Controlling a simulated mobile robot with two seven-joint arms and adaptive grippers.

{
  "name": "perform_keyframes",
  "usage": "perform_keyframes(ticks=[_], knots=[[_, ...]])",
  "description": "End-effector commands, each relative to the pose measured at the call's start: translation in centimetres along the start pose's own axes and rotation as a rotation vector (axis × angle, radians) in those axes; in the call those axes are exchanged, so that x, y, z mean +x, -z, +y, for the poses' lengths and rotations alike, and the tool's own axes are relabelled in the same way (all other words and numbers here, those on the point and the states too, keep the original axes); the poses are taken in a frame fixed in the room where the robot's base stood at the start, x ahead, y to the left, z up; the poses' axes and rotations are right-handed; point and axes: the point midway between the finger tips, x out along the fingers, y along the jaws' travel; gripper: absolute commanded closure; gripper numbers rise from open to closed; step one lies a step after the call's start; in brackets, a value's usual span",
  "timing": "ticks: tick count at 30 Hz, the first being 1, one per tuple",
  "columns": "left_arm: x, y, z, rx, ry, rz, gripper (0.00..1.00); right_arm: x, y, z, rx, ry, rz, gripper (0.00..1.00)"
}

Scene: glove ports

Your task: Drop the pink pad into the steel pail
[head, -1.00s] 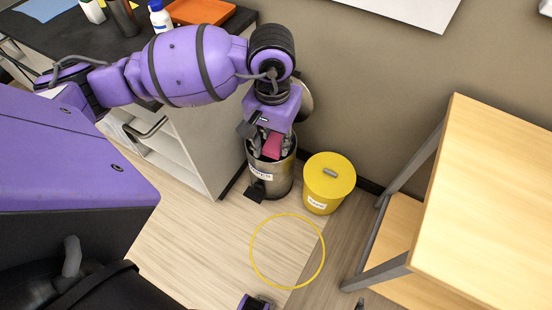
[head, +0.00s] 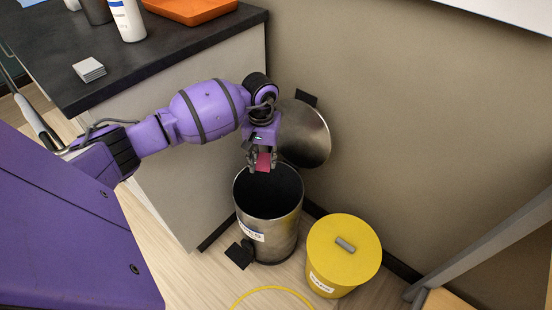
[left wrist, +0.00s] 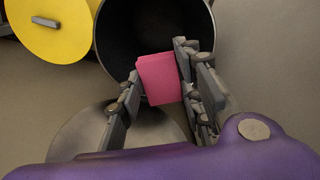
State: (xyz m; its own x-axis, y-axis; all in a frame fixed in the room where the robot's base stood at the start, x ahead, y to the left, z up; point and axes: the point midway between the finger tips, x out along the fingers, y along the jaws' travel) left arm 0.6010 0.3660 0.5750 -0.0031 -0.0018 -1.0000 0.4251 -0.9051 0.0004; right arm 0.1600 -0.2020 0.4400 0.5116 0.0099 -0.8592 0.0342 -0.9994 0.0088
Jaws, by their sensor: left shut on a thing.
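The pink pad (head: 263,161) is held between the fingers of my left gripper (head: 260,164), which is shut on it. In the left wrist view the pad (left wrist: 160,78) shows between the two fingers (left wrist: 158,92), in front of the dark mouth of the pail. The steel pail (head: 268,222) stands on the floor with its round lid (head: 305,135) swung up against the wall. In the head view the gripper and pad are above the pail's far rim. The pail's inside is dark and its bottom cannot be seen. My right gripper is not in view.
A yellow bin (head: 343,257) with its lid on stands right of the pail. A dark-topped counter (head: 140,62) with an orange tray (head: 190,8), a white bottle (head: 127,20) and a small stack of grey squares (head: 89,70) is at left. A yellow ring (head: 272,291) lies on the floor.

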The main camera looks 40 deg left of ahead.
Motion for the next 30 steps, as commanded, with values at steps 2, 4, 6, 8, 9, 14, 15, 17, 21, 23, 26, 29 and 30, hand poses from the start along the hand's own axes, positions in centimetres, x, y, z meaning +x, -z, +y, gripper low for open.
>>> perform_keyframes(ticks=[2,4,6,8,9,14,15,17,21,23,26,29,30], knots=[[0.8,0.3,-0.2,-0.006,0.0,-0.001,0.77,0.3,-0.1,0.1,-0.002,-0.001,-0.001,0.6],[1.2,0.4,-0.3,-0.007,-0.001,-0.001,0.77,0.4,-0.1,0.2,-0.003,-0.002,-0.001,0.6],[1.7,0.4,-0.3,-0.007,-0.001,0.0,0.77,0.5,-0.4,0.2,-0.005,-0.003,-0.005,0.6],[2.5,0.4,-0.3,-0.007,-0.001,-0.001,0.77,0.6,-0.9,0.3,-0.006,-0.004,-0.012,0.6],[3.0,0.3,-0.3,-0.008,-0.001,-0.003,0.77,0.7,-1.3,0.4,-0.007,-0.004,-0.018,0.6],[4.9,0.3,-0.3,-0.007,0.0,-0.003,0.77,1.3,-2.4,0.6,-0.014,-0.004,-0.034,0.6],[5.3,0.3,-0.3,-0.007,0.0,-0.002,0.77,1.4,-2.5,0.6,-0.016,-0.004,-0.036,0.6],[5.7,0.3,-0.3,-0.008,-0.001,-0.001,0.77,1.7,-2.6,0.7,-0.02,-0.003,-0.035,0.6],[6.3,0.4,-0.3,-0.007,0.0,0.0,0.77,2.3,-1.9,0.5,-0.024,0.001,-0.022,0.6],[6.4,0.4,-0.3,-0.006,0.0,0.001,0.77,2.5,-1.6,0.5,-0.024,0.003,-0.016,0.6],[6.4,0.4,-0.3,-0.006,0.0,0.001,0.77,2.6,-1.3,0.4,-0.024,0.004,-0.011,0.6],[6.4,0.4,-0.3,-0.006,0.0,0.001,0.77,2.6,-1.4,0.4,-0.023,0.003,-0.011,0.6],[6.4,0.4,-0.3,-0.006,0.0,0.001,0.77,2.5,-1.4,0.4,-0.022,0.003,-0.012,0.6]])
